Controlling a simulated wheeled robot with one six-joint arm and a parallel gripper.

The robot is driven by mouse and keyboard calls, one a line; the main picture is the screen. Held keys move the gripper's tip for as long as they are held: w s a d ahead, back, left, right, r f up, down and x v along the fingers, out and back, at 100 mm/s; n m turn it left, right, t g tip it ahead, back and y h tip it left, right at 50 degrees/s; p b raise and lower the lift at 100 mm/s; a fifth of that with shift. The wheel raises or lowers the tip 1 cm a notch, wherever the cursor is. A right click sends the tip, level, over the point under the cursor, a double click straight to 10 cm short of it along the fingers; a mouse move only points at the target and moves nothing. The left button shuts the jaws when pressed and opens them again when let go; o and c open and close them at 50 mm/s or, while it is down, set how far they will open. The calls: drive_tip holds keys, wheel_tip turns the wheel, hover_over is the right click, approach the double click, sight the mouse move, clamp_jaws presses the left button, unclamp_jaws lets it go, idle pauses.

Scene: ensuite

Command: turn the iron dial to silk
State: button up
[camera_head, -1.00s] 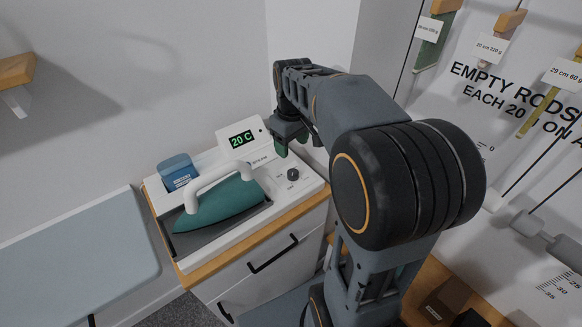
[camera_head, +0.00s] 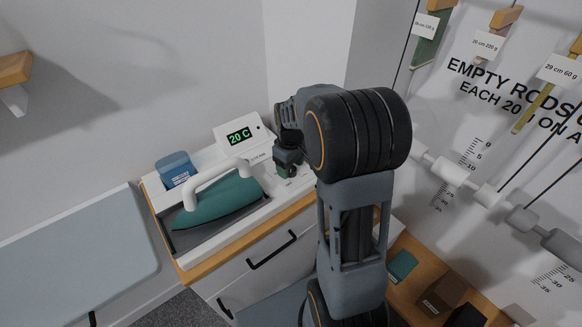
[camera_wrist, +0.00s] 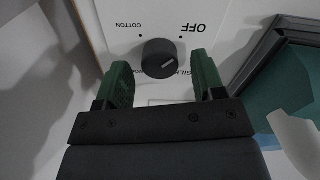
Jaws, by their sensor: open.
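In the wrist view the dark round dial (camera_wrist: 158,55) sits on a white panel (camera_wrist: 125,18) marked OFF, COTTON and SILK; another label is partly hidden. The dial lies between my open gripper's (camera_wrist: 162,66) two green fingers, with a gap on each side. I cannot tell clearly where its pointer stands. In the head view my gripper (camera_head: 289,172) is over the right end of the white iron station (camera_head: 197,252) and hides the dial. The teal iron (camera_head: 222,203) with a white handle rests on the station.
A display (camera_head: 240,137) reading 20 C and a blue tank (camera_head: 176,168) stand at the station's back. The station is on a drawer cabinet (camera_head: 262,262). An ironing board (camera_head: 75,255) is at left. Rods on a wall board (camera_head: 470,110) are at right.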

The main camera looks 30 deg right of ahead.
drive_tip(key=shift+f, duration=0.5)
drive_tip(key=shift+c, duration=0.2)
drive_tip(key=c, duration=0.9)
